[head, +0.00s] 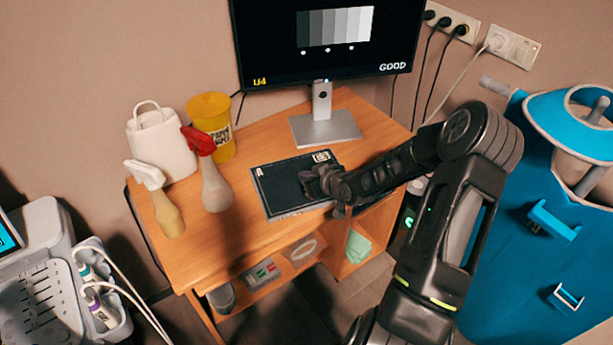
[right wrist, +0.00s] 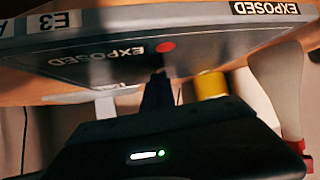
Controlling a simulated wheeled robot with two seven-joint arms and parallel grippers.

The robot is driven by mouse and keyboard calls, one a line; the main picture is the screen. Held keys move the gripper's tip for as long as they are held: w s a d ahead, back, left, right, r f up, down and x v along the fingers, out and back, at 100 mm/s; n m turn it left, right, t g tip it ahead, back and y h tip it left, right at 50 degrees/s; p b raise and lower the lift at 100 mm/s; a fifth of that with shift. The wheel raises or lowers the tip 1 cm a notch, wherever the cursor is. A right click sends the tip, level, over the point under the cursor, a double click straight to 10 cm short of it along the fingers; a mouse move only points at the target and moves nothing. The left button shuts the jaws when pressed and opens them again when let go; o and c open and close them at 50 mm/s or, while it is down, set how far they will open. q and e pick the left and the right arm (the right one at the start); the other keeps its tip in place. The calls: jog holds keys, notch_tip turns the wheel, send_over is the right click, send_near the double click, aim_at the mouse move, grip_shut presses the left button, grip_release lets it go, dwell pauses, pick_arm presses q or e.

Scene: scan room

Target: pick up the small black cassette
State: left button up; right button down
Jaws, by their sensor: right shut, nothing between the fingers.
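A flat black cassette (head: 283,193) with a grey edge and a small white label lies on the wooden desk in the head view. In the right wrist view a dark cassette (right wrist: 105,62) shows close up, with "EXPOSED" lettering, a red dot and an "E3" tag on its edge. I cannot tell whether more than one cassette is stacked there. My right gripper (head: 315,184) is over the right part of the cassette, shut with nothing held; whether it touches is unclear. Its fingers (right wrist: 157,90) point at the cassette in the wrist view. My left gripper is not in view.
A monitor (head: 325,40) on a stand (head: 325,128) is behind the cassette. Spray bottles (head: 213,187) (head: 161,205), a yellow tub (head: 211,127) and a white container (head: 160,143) stand at left. Below are open shelves (head: 265,278).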

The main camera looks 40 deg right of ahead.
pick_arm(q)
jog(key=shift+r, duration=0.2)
pick_arm(e)
jog(key=shift+s+a+f, duration=0.1)
jog(key=shift+s+f, duration=0.2)
jog(key=shift+s, duration=0.6)
jog(key=shift+s+a+f, duration=0.1)
jog(key=shift+s+f, duration=0.2)
jog(key=shift+s, duration=0.55)
jog(key=shift+w+d+r+p, duration=0.1)
jog(key=shift+r+p, duration=0.6)
jog(key=shift+p, duration=0.15)
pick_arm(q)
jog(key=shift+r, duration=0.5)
pick_arm(e)
jog(key=shift+d+r, duration=0.1)
jog(key=shift+w+r, duration=0.1)
jog(key=shift+w, duration=0.05)
